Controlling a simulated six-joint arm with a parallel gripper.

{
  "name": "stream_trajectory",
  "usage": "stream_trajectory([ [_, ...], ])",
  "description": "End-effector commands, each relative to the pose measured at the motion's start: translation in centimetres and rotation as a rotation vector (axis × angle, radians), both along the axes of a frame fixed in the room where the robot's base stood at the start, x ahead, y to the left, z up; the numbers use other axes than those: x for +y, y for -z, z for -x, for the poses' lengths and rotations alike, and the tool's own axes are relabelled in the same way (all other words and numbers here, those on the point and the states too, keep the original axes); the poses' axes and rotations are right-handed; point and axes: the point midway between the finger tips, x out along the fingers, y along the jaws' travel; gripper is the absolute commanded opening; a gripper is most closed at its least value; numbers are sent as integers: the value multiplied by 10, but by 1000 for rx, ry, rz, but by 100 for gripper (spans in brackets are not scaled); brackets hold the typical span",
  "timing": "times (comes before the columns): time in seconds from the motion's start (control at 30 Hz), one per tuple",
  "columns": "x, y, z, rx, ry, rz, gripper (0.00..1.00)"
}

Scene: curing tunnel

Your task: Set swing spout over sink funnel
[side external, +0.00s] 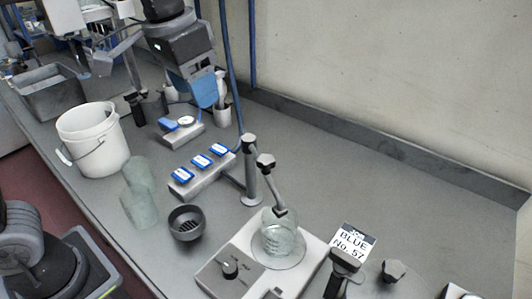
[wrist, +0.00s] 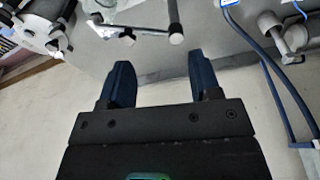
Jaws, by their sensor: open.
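The swing spout (side external: 273,186) is a thin grey arm with dark joints, reaching from an upright post (side external: 251,170). Its lower end is over a glass beaker (side external: 279,238) on a white hotplate-like unit. A dark round funnel with a slotted bottom (side external: 186,223) sits on the bench left of the post, apart from the spout. My gripper (side external: 207,103) is above the bench, behind and left of the post. In the wrist view my gripper (wrist: 160,72) is open with nothing between its fingers; the post (wrist: 175,17) and spout arm (wrist: 150,32) show beyond them.
A rail with blue-topped blocks (side external: 203,174) lies between my gripper and the funnel. A label card (side external: 353,242) stands right. The bench along the wall is clear.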

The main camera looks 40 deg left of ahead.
Motion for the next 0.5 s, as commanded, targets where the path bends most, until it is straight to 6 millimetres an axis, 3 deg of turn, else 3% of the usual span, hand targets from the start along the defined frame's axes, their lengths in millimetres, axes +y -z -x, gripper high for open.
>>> stream_trajectory([
  [0.03,-16,-3,-15,36,28,-8,60],
  [0.2,-60,-9,-46,132,90,-38,60],
  [0.33,-82,-9,-57,175,117,-54,60],
  [0.5,-91,-6,-61,194,129,-63,60],
])
